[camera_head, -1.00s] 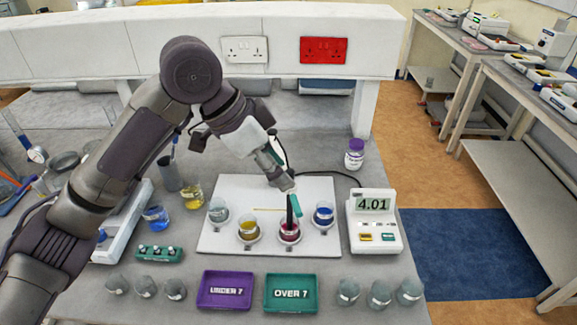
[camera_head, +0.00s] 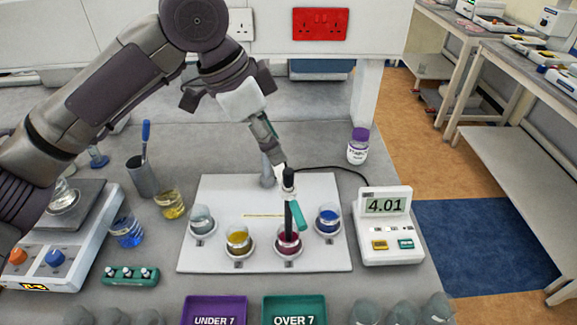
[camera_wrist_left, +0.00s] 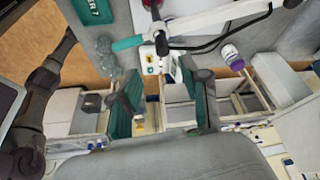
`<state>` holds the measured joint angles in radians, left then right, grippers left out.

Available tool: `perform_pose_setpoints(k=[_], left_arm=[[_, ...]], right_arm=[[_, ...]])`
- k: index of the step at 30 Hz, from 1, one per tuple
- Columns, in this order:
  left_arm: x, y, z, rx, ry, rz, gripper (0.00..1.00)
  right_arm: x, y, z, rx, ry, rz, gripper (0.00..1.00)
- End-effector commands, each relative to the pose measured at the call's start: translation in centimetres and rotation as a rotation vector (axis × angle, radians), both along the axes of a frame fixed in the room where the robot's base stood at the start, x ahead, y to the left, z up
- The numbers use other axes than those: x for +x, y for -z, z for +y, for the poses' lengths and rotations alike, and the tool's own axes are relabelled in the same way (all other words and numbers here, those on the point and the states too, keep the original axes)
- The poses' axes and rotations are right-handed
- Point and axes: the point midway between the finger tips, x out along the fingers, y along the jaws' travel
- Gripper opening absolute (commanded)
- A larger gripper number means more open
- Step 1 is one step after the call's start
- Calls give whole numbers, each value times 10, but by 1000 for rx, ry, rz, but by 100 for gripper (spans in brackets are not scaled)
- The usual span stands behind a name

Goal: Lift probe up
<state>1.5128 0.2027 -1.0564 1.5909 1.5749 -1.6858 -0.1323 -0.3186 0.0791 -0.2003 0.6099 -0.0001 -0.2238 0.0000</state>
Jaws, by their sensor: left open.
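The probe (camera_head: 288,205) is a dark upright rod with a cable at its top. Its lower end is in the beaker of magenta liquid (camera_head: 288,241) on the white board (camera_head: 205,262). A teal piece (camera_head: 298,213) is beside the rod. My left gripper (camera_head: 272,148) is open, above and behind the probe's top. Its teal-padded fingers are spread apart in the left wrist view (camera_wrist_left: 165,105), with nothing visible held between them. The probe (camera_wrist_left: 158,35) shows beyond them. Contact with the probe cannot be made out. My right gripper is not visible.
Beakers of yellow (camera_head: 238,241), blue (camera_head: 328,222) and clear liquid (camera_head: 202,222) surround the probe. A meter (camera_head: 389,225) reading 4.01 stands right. A purple-capped bottle (camera_head: 358,148) is behind. Purple (camera_head: 214,309) and teal trays (camera_head: 294,308) lie in front.

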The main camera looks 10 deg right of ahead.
Motion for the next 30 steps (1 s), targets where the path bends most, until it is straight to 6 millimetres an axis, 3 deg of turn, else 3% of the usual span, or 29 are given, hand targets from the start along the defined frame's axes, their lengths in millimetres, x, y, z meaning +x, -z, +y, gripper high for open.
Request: perform_pose_setpoints(k=[4,12,24,26,30], left_arm=[[0,29,-12,1,1,4,46],[2,66,-28,0,0,1,46],[2,75,-31,-1,0,0,46],[2,75,-31,-1,0,0,40],[2,75,-31,-1,0,0,16]], right_arm=[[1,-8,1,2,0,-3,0],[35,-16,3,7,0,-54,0],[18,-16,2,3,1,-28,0],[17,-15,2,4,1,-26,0],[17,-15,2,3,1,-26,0]])
